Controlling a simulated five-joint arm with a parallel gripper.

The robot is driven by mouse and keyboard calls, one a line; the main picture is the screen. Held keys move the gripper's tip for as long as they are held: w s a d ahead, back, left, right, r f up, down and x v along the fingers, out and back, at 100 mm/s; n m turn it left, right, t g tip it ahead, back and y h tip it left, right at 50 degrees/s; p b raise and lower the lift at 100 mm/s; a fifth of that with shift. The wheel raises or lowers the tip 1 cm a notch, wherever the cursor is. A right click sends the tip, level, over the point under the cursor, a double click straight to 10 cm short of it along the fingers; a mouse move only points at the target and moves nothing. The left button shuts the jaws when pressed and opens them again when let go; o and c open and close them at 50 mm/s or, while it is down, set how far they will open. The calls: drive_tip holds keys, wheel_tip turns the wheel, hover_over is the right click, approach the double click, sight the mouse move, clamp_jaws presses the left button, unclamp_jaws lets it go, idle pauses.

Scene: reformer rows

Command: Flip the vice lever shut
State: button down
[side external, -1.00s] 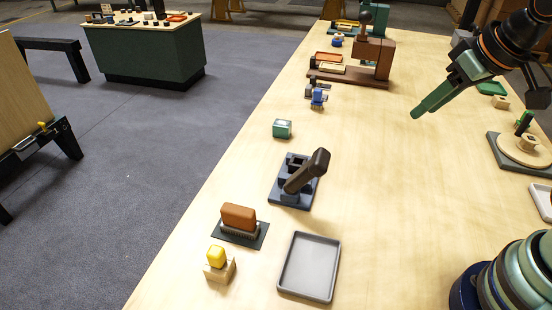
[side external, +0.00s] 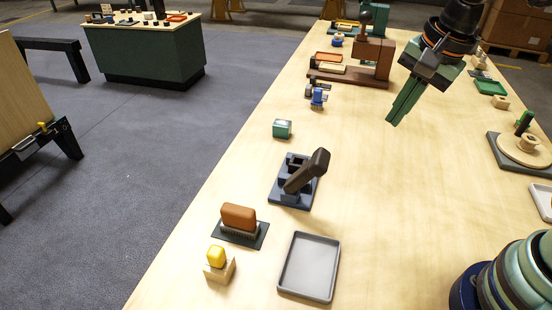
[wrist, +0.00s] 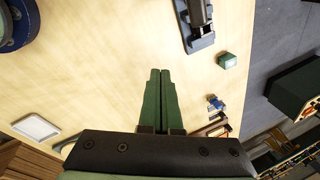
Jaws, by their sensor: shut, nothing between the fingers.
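The vice (side external: 291,188) is a dark blue-grey block on a flat base, standing on the table in the middle of the side view. Its thick dark lever (side external: 309,170) slants up and to the right from the body. Vice (wrist: 203,42) and lever (wrist: 197,12) also show at the top of the wrist view, partly cut off by the frame edge. My gripper (side external: 391,122) has green fingers pointing down, in the air to the upper right of the vice and clear of it. In the wrist view my gripper (wrist: 160,73) has its fingers together and empty.
A green block (side external: 282,128) and a small blue item (side external: 317,97) stand behind the vice. A brush (side external: 239,218), a yellow-topped block (side external: 217,257) and a grey tray (side external: 309,267) lie in front. The table right of the vice is clear.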

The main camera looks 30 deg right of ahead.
sight(304, 175)
drive_tip(key=w+a+f+m+g, duration=0.1)
drive_tip(key=a+m, duration=0.4)
drive_tip(key=m, duration=0.7)
drive_tip(key=shift+w+f+m+g, duration=0.35)
drive_tip(key=shift+f+g, duration=0.25)
drive_tip(key=shift+f, duration=0.3)
drive_tip(key=shift+a, duration=0.1)
wheel_tip(304, 175, down, 10)
drive_tip(key=shift+w+a+r, duration=0.4)
drive_tip(key=shift+w+a, duration=0.4)
drive_tip(key=shift+w+a+r, duration=0.4)
drive_tip(key=shift+w+a, duration=0.35)
drive_tip(key=shift+a, duration=0.05)
drive_tip(key=shift+w+a+r+g, duration=0.15)
drive_tip(key=shift+a+r+g, duration=0.05)
drive_tip(key=shift+r+g, duration=0.1)
